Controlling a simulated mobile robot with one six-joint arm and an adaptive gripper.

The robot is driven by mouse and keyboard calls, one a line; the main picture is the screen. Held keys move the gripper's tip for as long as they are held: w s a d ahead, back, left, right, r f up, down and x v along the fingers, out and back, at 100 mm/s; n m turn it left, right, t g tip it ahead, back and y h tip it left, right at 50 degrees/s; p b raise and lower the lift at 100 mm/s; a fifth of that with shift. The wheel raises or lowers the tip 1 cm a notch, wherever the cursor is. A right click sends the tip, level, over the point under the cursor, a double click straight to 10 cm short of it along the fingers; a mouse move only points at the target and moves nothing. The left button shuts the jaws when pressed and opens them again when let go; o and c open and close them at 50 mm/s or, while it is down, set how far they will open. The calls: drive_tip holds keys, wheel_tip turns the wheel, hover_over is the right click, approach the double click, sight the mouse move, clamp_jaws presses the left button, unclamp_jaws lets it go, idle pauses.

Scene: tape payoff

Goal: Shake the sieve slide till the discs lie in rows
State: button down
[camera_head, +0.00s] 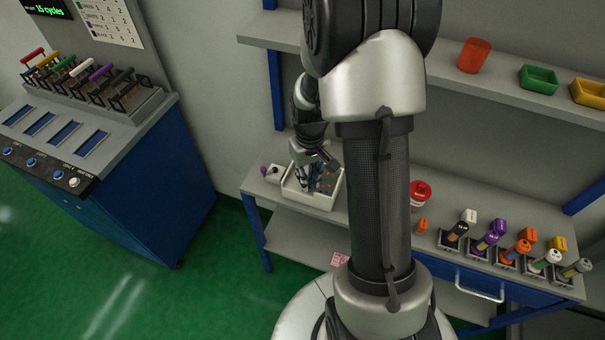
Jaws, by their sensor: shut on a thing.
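A white open tray (325,203) stands at the left end of the workbench. My gripper (316,184) reaches down into it, pointing downward. It looks shut on a part inside the tray, which I take to be the sieve slide; the fingers hide most of that part. Small blue and brown bits show beside the fingers, too small to tell whether they are discs or how they lie.
My arm blocks the middle of the view and part of the workbench (385,235). Several coloured-capped tubes (490,237) stand at right. A lever console (80,150) is far left.

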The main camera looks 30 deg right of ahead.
drive_tip(key=c, duration=1.8)
unclamp_jaws()
drive_tip(key=shift+s+d, duration=0.2)
drive_tip(key=shift+s, duration=0.05)
drive_tip(key=shift+w, duration=0.1)
wheel_tip(320, 180, up, 12)
